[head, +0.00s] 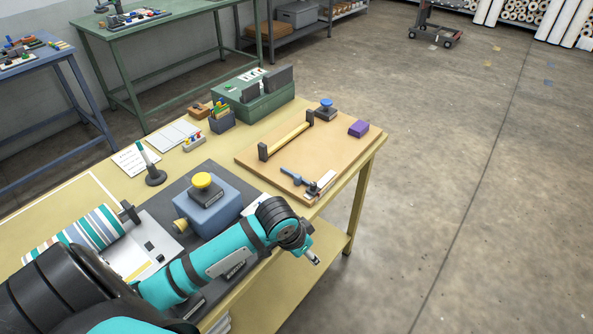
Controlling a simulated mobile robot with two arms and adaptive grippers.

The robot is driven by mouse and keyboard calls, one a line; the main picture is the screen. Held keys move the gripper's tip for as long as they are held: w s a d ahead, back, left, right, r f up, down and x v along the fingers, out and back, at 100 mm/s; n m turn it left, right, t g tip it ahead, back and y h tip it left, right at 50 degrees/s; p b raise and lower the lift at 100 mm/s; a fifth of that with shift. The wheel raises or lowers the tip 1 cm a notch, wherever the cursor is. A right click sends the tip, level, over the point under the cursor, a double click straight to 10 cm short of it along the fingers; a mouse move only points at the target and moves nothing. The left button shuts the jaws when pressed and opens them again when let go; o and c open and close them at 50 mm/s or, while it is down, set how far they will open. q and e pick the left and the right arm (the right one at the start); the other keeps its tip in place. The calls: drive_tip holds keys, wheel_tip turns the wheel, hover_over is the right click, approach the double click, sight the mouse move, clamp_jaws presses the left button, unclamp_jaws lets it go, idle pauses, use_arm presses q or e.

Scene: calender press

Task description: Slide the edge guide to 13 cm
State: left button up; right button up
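No part is clearly readable as the edge guide, and no 13 cm mark can be made out. A blue block with a yellow knob (203,181) stands on a dark grey plate (180,190) beside a striped roll (85,232). On a wooden board (260,160) lie a yellow bar (290,139) between dark end posts and a blue lever-like part (296,176) by a white strip (322,183). My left gripper (314,258) hangs past the table's right edge, apart from these things; its finger opening is too small to tell. My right gripper is out of view.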

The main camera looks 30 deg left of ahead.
use_arm(q)
drive_tip(key=w+a+r, duration=0.5)
drive_tip(key=r, duration=0.5)
drive_tip(key=n+y, duration=0.1)
drive_tip(key=n, duration=0.1)
approach(297, 176)
drive_tip(key=shift+t, duration=0.3)
drive_tip(key=p+x, duration=0.1)
drive_tip(key=x, duration=0.8)
drive_tip(key=shift+s+f, duration=0.1)
drive_tip(key=shift+f, duration=0.15)
clamp_jaws()
